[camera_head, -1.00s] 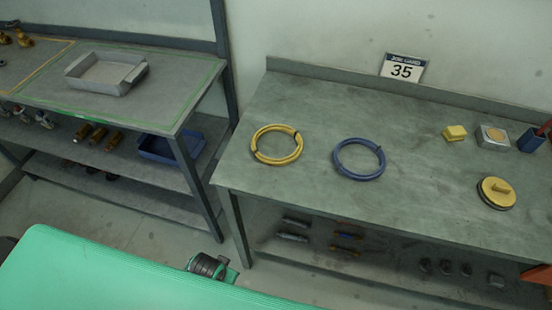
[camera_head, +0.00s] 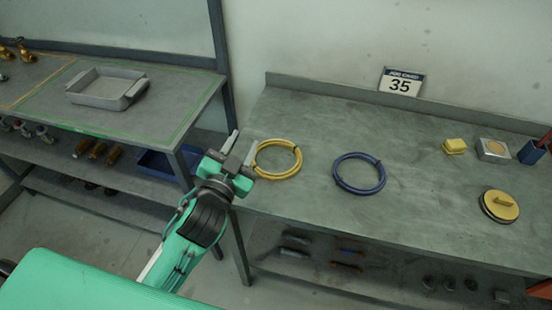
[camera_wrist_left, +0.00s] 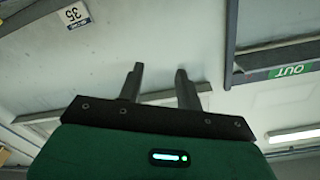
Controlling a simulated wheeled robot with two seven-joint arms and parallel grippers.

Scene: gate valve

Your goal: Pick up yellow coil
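The yellow coil (camera_head: 278,175) lies flat on the grey workbench, near its left edge, in the head view. A blue coil (camera_head: 358,187) lies to its right, apart from it. My left gripper (camera_head: 240,146) is raised just left of the yellow coil in the picture and covers a little of its left side. Its two fingers are spread with nothing between them. In the left wrist view the open fingers (camera_wrist_left: 158,80) point toward the wall, and no coil shows there. My right gripper is not in view.
The workbench (camera_head: 310,120) also bears a yellow block (camera_head: 454,146), a grey box (camera_head: 494,149) and a round yellow-topped piece (camera_head: 499,205) at the right. A shelf unit at left holds a grey tray (camera_head: 108,102).

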